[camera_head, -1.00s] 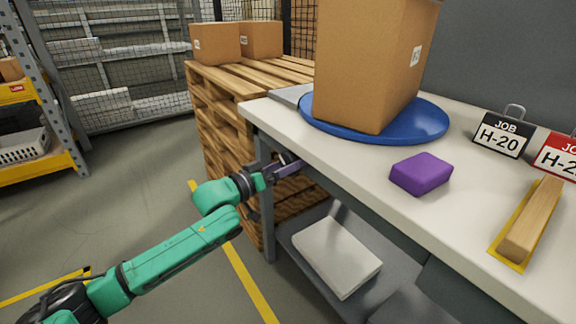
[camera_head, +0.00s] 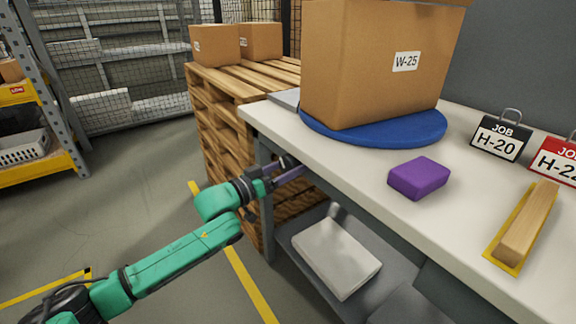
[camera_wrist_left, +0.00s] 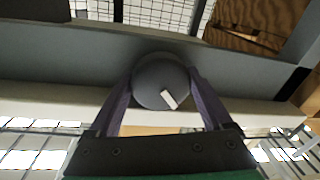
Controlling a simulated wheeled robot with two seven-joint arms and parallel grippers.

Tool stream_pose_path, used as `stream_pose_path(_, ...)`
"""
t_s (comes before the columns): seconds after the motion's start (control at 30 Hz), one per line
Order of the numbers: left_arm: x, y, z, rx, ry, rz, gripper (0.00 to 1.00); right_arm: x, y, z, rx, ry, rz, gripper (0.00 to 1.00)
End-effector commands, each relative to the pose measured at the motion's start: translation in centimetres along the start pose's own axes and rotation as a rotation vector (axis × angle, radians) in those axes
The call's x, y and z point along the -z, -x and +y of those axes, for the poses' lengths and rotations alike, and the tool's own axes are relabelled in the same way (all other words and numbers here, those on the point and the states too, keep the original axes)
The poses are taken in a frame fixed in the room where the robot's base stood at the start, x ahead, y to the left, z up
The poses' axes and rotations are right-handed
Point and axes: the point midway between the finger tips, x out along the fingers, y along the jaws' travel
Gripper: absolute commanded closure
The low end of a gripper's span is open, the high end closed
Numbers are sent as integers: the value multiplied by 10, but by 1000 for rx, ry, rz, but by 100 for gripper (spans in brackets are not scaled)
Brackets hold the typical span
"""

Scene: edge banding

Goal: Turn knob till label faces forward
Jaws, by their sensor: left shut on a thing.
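In the left wrist view a round dark grey knob (camera_wrist_left: 158,82) with a white mark sits on the front of the bench. My left gripper (camera_wrist_left: 162,88) is shut on it, one finger at each side. In the head view my left gripper (camera_head: 290,172) reaches the bench's front edge, and the knob is hidden there. A large cardboard box (camera_head: 360,75) stands on a blue turntable (camera_head: 400,134). Its white label (camera_head: 406,61) reads W-25 and shows on the face toward me, turned somewhat to the right. My right gripper is in neither view.
On the white bench (camera_head: 350,165) are a purple block (camera_head: 419,179), a wooden bar (camera_head: 529,222) on a yellow-edged base, and job signs (camera_head: 499,135). A pallet stack (camera_head: 205,120) with boxes stands left of the bench. A pale slab (camera_head: 333,255) lies on the lower shelf.

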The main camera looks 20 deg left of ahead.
Motion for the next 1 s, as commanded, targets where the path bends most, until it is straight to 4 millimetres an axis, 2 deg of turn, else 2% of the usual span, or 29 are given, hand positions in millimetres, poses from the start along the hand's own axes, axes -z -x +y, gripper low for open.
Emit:
stream_pose_path(0.3, 2, 0, -2, -10, -293, 25, 72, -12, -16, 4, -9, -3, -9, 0)
stream_pose_path(0.6, 1, 0, -2, -22, -540, 49, 72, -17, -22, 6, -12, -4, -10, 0)
stream_pose_path(1.0, 2, 0, -2, -31, -711, 67, 72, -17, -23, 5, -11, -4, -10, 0)
